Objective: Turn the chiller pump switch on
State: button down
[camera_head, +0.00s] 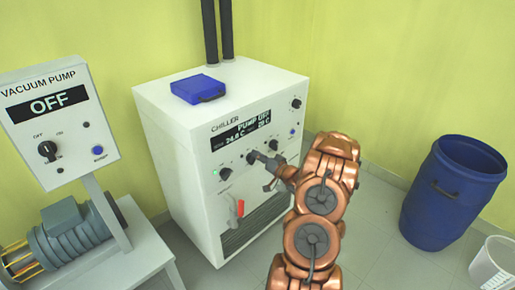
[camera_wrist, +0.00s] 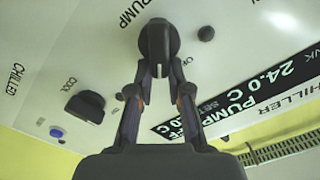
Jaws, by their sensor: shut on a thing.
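The chiller (camera_head: 180,140) is a white cabinet whose display (camera_head: 240,132) reads PUMP OFF and 24.0 C. The pump switch is a round black knob on its front panel; in the wrist view this pump switch (camera_wrist: 158,36) sits beside the word PUMP. My gripper (camera_head: 262,160) reaches the panel from the right below the display. In the wrist view my gripper (camera_wrist: 158,72) has its two fingers closed on the knob from either side. The fingers and wrist hide part of the knob in the head view.
Another black knob (camera_wrist: 86,106), labelled COOL, sits beside my fingers. A blue case (camera_head: 198,89) lies on top. The vacuum pump panel (camera_head: 75,167) is at left, a blue barrel (camera_head: 440,210) at right.

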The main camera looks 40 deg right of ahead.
jog(key=shift+w+d+m+p, duration=0.1)
jog(key=shift+m+p, duration=0.75)
jog(key=shift+m, duration=0.15)
jog(key=shift+w+d+m+p, duration=0.1)
jog(key=shift+m+p, duration=0.75)
jog(key=shift+m, duration=0.15)
jog(key=shift+f, duration=0.1)
jog(key=c, duration=1.1)
grip_release()
jog(key=shift+w, duration=0.1)
jog(key=shift+c, duration=0.2)
jog(key=shift+o, duration=0.2)
jog(key=shift+f, duration=0.15)
jog(key=shift+d, duration=0.1)
jog(key=shift+s, duration=0.2)
jog(key=s, duration=1.2)
